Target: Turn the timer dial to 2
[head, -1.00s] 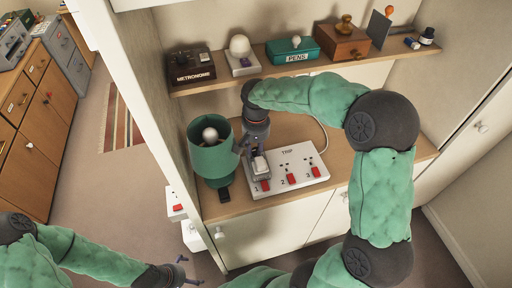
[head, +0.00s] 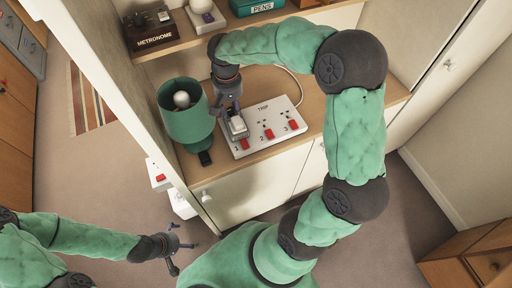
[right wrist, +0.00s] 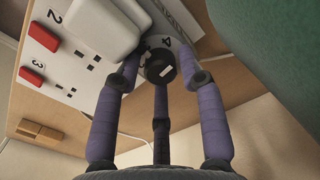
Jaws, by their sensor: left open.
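The white timer block (head: 238,126) sits on socket 1 of the white power strip (head: 292,109). In the right wrist view the timer's dark round dial (right wrist: 160,66) carries a white mark, and a numeral 4 shows beside it. My right gripper (head: 234,108) reaches down at the timer. In the right wrist view its purple fingers (right wrist: 160,85) converge around the dial from both sides, with a third finger below. They appear closed on it, though the contact points are partly hidden. My left gripper (head: 178,242) is open and empty, low above the floor.
A green lamp (head: 185,115) stands just left of the timer, close to my right gripper. A shelf above holds a metronome (head: 154,34) and a pens box (head: 256,5). Cabinet walls enclose both sides.

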